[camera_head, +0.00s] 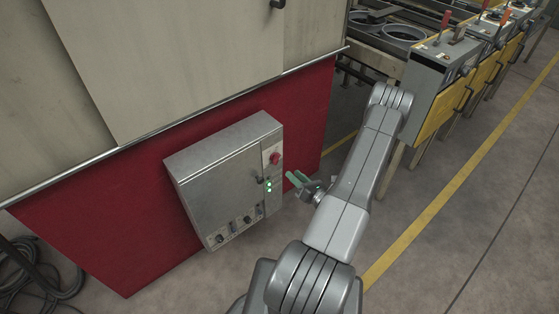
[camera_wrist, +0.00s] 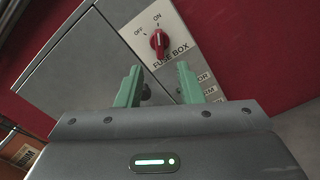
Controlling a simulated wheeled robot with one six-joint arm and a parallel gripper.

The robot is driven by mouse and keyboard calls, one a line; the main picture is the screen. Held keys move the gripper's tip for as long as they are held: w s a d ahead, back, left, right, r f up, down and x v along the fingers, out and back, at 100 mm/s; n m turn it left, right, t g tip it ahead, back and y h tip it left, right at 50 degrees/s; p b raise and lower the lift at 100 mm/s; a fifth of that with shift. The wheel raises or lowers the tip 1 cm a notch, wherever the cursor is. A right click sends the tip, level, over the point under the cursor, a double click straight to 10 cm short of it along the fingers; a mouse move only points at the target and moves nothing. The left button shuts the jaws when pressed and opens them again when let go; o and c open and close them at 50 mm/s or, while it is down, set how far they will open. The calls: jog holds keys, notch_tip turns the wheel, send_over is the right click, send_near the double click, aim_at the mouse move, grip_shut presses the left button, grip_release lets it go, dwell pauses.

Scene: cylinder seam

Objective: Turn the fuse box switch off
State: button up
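The fuse box (camera_head: 215,180) is a grey metal cabinet on a red wall panel, left of my arm in the head view. Its red rotary switch (camera_head: 275,158) sits on a light plate at the cabinet's upper right. In the wrist view the red switch (camera_wrist: 159,41) is on a white plate marked OFF, ON and FUSE BOX, and its pointer mark is towards ON. My gripper (camera_wrist: 158,83) has two green fingers spread apart with nothing between them. It is below the switch in the wrist view and not touching it. In the head view my gripper (camera_head: 297,180) is right of the cabinet.
Two green lights (camera_head: 268,185) glow below the switch. A dark handle or knob sits on the cabinet door nearby. Yellow-fronted machines (camera_head: 440,100) stand at the upper right. Coiled cables (camera_head: 35,275) lie at the lower left. The floor right of my arm is clear.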

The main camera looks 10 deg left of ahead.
aim_at(278, 161)
jog(key=x, duration=0.9)
jog(key=shift+w+a, duration=0.15)
jog(key=shift+a, duration=0.05)
grip_shut()
